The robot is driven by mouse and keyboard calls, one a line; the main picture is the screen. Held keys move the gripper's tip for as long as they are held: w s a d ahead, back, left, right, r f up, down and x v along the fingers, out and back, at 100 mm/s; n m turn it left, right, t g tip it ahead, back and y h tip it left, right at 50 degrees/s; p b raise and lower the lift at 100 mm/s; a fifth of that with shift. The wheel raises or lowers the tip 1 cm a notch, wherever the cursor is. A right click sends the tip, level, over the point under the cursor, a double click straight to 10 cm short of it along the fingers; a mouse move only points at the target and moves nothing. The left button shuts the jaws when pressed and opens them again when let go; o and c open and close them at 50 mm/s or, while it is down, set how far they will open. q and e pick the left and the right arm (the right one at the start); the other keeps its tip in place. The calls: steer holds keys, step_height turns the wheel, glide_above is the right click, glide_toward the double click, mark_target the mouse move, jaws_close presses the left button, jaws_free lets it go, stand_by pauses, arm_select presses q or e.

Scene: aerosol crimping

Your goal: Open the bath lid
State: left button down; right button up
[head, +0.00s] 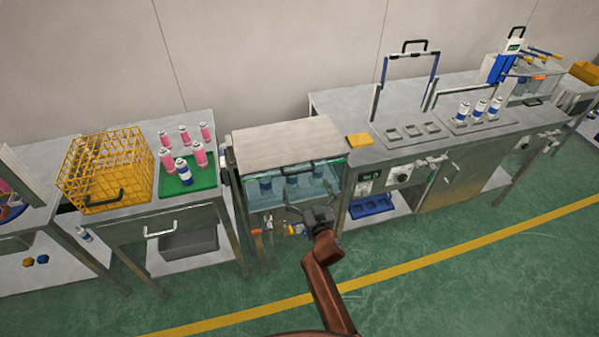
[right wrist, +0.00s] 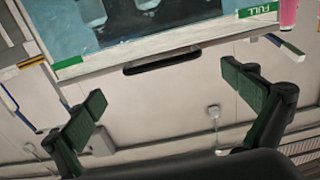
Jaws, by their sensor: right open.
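The bath (head: 262,192) is a glass-fronted tank of bluish water with several cans inside. Its flat grey lid (head: 290,140) lies shut on top. A dark handle (head: 284,169) runs along the lid's front edge; a dark handle bar (right wrist: 175,62) also shows in the right wrist view. My right gripper (head: 309,209) is in front of the bath, below the handle and apart from it. In the right wrist view my right gripper (right wrist: 165,90) is open and empty, with the handle ahead between its spread fingers. My left gripper is not in view.
Left of the bath, a table holds a yellow wire basket (head: 105,170) and a green tray (head: 190,181) with pink and blue cans. Right of it, a metal bench (head: 350,103) carries a yellow block (head: 359,140) near the bath. Open green floor lies in front.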

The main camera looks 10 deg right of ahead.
mark_target(300, 171)
steer(key=w+b, duration=0.1)
steer(key=w, duration=0.6)
steer(key=shift+w+a+b, duration=0.1)
steer(key=shift+w+b, duration=0.25)
